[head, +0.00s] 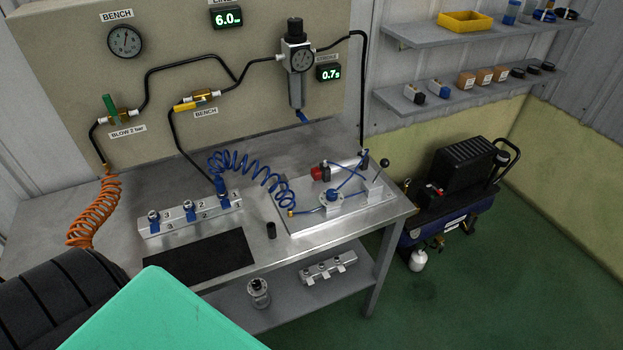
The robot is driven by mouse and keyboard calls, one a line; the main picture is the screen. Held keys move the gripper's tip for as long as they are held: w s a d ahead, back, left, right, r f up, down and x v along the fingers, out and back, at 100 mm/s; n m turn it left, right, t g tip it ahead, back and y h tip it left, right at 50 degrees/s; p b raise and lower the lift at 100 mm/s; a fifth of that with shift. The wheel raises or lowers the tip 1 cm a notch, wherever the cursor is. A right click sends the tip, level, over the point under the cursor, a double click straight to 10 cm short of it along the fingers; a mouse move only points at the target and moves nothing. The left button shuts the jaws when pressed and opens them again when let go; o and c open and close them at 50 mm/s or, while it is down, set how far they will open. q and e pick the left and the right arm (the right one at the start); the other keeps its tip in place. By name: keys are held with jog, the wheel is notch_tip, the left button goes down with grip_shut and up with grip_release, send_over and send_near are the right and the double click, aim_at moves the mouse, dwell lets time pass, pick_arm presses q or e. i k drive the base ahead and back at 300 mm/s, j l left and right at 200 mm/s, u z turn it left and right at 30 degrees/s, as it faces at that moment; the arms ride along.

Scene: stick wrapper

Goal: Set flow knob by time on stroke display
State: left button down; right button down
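The small stroke display (328,73) hangs on the back panel and shows "0.7s" in green digits. A metal plate (303,224) lies on the right part of the bench. On it are a cylinder with a red end (318,173), blue tubing and a round blue part (332,197) that looks like the flow knob. A lever with a black ball (384,163) rises at the plate's right end. Neither gripper is in view. A teal and a black piece at the lower left look like parts of my own arm.
A display reading 6.0 (227,17), a round gauge (126,41) and a regulator (296,60) are on the panel. A coiled blue hose (250,166) runs from a port block (190,214) to the plate. A black mat (199,256) and a small black cylinder (271,230) lie in front.

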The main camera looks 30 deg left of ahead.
aim_at(332, 193)
jog(key=u, duration=0.85)
